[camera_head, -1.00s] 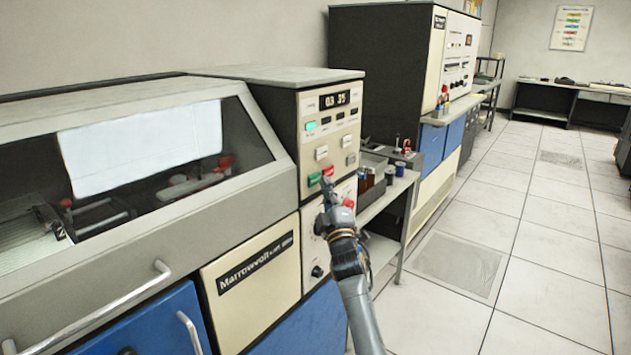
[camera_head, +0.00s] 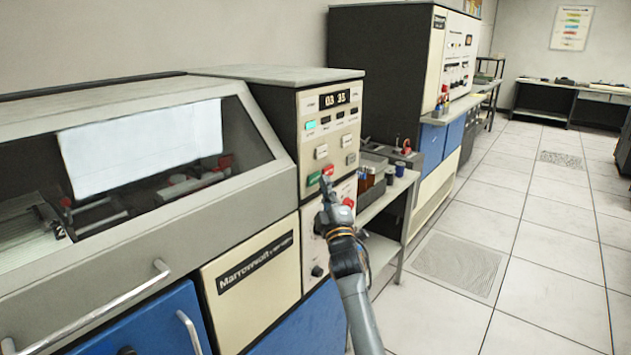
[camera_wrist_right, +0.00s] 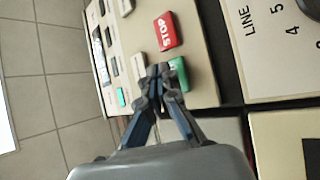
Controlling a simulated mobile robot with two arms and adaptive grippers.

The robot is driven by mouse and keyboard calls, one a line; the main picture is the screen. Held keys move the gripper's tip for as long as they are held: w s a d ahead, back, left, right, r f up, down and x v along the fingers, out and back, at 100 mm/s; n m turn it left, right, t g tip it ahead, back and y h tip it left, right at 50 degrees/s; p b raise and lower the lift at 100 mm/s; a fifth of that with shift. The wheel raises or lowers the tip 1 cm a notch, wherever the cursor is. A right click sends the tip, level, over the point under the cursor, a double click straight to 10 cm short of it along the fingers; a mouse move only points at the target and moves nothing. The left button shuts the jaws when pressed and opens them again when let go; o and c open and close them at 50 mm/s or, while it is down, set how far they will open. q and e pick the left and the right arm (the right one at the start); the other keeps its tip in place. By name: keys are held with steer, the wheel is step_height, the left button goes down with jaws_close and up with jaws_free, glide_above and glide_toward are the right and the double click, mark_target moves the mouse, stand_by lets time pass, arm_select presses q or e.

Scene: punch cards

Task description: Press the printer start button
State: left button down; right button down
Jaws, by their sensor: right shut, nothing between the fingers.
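The printer's control panel (camera_head: 314,158) faces right in the head view, with a lit display at its top. The green button (camera_head: 314,178) sits low on the panel, left of the red button (camera_head: 328,170). In the right wrist view the red button (camera_wrist_right: 166,31) reads STOP and the green button (camera_wrist_right: 179,73) lies beside it. My right gripper (camera_head: 326,186) is shut and empty, its tips just in front of the green button. In the right wrist view the fingertips (camera_wrist_right: 160,72) overlap the green button's edge; I cannot tell if they touch. My left gripper is not in view.
The printer's hood (camera_head: 60,105) with its window fills the left. A grey side table (camera_head: 392,195) with several bottles stands just right of the panel. A large dark cabinet (camera_head: 380,75) is behind it. The tiled floor (camera_head: 540,270) at right is clear.

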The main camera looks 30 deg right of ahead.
steer(key=shift+w+a, duration=0.1)
steer(key=shift+w, duration=0.15)
steer(key=shift+w+a+b, duration=0.15)
steer(key=shift+w+b, duration=0.25)
steer(key=shift+b, duration=0.15)
stand_by(0.4)
steer(key=shift+s, duration=0.15)
stand_by(0.3)
steer(key=shift+s+d+p, duration=0.3)
steer(key=shift+s+p, duration=0.3)
steer(key=shift+s, duration=0.05)
steer(key=s+p, duration=0.1)
steer(key=s+d+p, duration=0.1)
steer(key=s, duration=0.1)
steer(key=s+d+p, duration=0.1)
steer(key=shift+s, duration=0.35)
stand_by(0.6)
